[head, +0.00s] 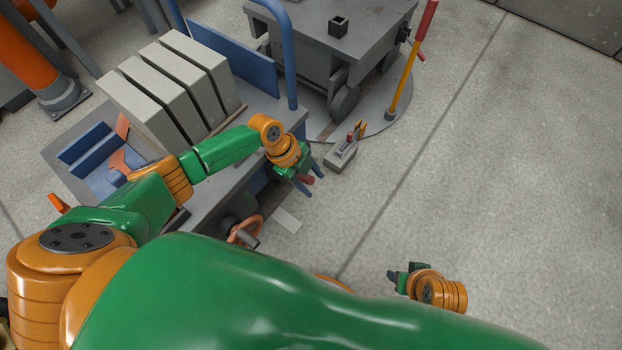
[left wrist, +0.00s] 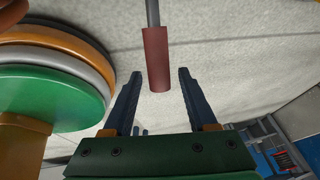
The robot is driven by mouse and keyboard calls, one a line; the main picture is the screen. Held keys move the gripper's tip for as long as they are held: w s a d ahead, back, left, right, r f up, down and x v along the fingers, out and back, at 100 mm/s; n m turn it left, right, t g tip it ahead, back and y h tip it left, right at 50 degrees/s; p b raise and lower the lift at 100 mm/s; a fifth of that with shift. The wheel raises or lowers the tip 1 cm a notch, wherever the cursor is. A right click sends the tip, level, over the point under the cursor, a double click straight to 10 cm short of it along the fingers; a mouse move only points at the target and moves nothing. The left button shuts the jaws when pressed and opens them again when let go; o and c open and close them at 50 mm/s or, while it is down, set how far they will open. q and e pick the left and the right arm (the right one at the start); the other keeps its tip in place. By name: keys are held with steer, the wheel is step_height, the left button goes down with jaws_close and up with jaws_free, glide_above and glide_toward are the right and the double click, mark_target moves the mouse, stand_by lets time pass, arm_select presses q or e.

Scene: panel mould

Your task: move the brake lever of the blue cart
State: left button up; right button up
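The brake lever shows as a red grip (left wrist: 157,60) on a grey rod in the left wrist view. In the head view the red grip (head: 308,181) shows beside the blue cart (head: 234,58), between the fingertips of my left gripper (head: 309,177). My left gripper is open, with its two dark fingers (left wrist: 157,92) apart on either side of the grip's end and a visible gap on each side. The lever's base is hidden. My right gripper (head: 404,273) is at the lower right of the head view, its fingers apart, away from the cart.
Several grey slabs (head: 172,88) stand on the cart. An orange handwheel (head: 245,230) is below the left gripper. A grey machine table (head: 345,35) stands on a round plate beside a red-and-orange lever (head: 411,62). A small pedal box (head: 341,157) is nearby. Floor at right is clear.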

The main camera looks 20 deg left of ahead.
arm_select(q)
jaws_close()
stand_by(1.2)
